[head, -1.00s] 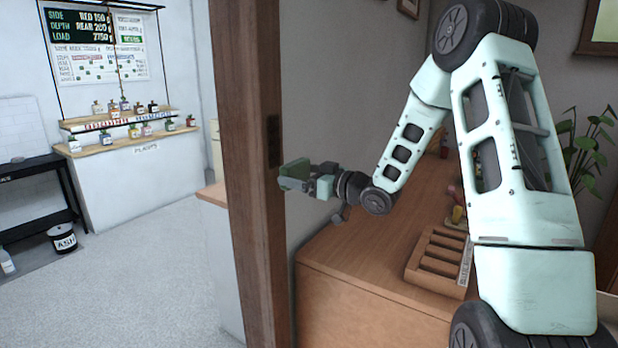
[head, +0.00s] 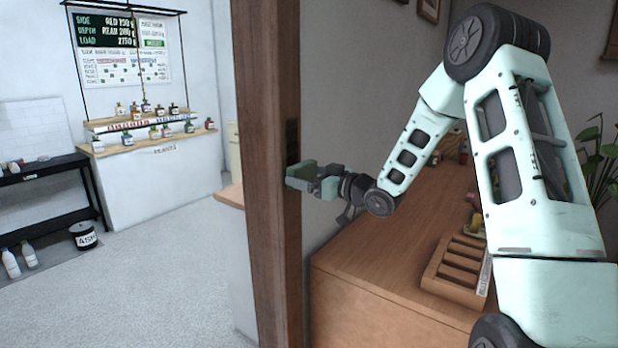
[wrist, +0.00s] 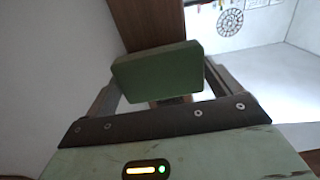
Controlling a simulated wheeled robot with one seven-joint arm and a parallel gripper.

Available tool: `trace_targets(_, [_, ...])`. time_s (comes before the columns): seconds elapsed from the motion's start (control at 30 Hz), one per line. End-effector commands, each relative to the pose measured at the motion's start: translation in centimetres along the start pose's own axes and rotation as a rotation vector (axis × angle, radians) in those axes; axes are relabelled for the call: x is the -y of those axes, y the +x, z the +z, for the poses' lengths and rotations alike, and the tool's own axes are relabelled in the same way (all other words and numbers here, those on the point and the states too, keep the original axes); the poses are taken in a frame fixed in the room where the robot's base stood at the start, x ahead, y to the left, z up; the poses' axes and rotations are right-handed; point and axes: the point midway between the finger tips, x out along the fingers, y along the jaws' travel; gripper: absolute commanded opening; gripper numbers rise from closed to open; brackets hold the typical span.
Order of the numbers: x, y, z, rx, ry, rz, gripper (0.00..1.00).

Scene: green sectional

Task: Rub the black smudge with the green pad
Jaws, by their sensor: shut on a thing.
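My gripper (head: 318,183) is shut on the green pad (head: 299,174) and holds it in the air, level, beside the brown door post. In the wrist view the pad (wrist: 157,72) sits between the two fingers as a flat green block. In the head view the pad overlaps the post; I cannot tell whether it touches it.
The brown door post (head: 262,120) stands between the far room and the wooden counter (head: 350,280). A slotted wooden tray (head: 455,270) lies on the counter below my arm. A black shelf (head: 45,170) and a white stand with bottles (head: 160,180) are at the left.

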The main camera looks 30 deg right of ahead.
Motion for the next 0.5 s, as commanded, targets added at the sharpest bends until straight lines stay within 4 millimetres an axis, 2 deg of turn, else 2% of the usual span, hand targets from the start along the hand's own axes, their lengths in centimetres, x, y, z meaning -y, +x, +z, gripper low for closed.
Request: trace_targets(0.5, [-0.02,0.85,0.03,0.0,0.0,0.0,0.72])
